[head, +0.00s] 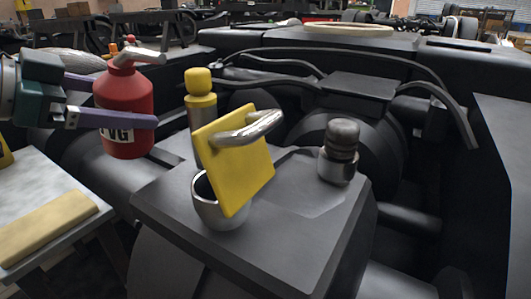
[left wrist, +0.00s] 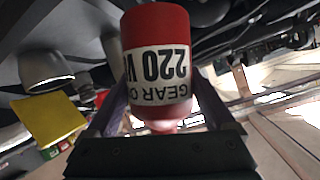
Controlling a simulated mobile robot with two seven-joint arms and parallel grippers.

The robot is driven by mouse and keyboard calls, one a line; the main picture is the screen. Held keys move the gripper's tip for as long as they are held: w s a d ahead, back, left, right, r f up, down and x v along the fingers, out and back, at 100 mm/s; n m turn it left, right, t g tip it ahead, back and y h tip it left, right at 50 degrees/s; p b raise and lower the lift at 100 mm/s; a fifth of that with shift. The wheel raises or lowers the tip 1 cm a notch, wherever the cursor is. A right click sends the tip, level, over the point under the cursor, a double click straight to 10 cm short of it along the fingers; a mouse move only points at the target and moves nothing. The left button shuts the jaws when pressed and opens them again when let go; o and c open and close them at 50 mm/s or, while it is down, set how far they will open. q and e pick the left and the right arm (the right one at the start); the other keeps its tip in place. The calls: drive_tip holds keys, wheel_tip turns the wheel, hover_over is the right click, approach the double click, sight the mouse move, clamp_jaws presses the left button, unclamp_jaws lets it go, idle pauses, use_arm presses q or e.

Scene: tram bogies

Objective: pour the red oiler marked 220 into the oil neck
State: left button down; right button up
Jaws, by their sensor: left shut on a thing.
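The red oiler (head: 124,88) has a grey spout on top pointing right and looks upright in the head view. Its label reads 220 and GEAR in the left wrist view (left wrist: 160,70). My left gripper (head: 138,107) is shut around its body, with one purple finger in front. The oil neck (head: 207,210) appears to be the open metal cup on the dark housing, right of the oiler and apart from it. A tilted yellow plate (head: 232,165) with a silver handle stands at the cup and hides part of its mouth. My right gripper is out of view.
A yellow-capped post (head: 201,98) stands behind the cup. A dark-capped metal fitting (head: 340,155) stands to the right on the same housing (head: 285,225). Dark hoses (head: 330,65) arch behind. A grey table (head: 75,190) with a tan board (head: 45,228) is at the lower left.

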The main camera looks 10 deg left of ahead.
sight(111, 65)
use_arm(q)
drive_tip(key=f+n+h+b, duration=0.1)
drive_tip(key=b, duration=0.2)
drive_tip(key=shift+w+a, duration=0.1)
drive_tip(key=shift+a, duration=0.1)
drive_tip(key=shift+n+h+b, duration=0.5)
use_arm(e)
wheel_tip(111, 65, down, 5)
use_arm(q)
wheel_tip(111, 65, up, 7)
drive_tip(key=p, duration=0.5)
drive_tip(key=shift+f+p, duration=0.2)
drive_tip(key=shift+p, duration=0.15)
drive_tip(key=s+d+r+m+g+h+p, duration=0.1)
drive_tip(key=s+d+r+p, duration=0.3)
drive_tip(key=r+p, duration=1.45)
drive_tip(key=s+d+r+m+g+h+p, duration=0.1)
drive_tip(key=s+d+r+m+g+p, duration=0.35)
drive_tip(key=r+p, duration=1.4)
drive_tip(key=s+d+r+n+t+h+p, duration=0.15)
drive_tip(key=s+r+p, duration=0.45)
drive_tip(key=r+p, duration=1.25)
wheel_tip(111, 65, up, 36)
drive_tip(key=p, duration=3.4)
drive_tip(key=shift+s+d+p, duration=0.15)
drive_tip(key=shift+s+p, duration=0.15)
drive_tip(key=shift+p, duration=0.05)
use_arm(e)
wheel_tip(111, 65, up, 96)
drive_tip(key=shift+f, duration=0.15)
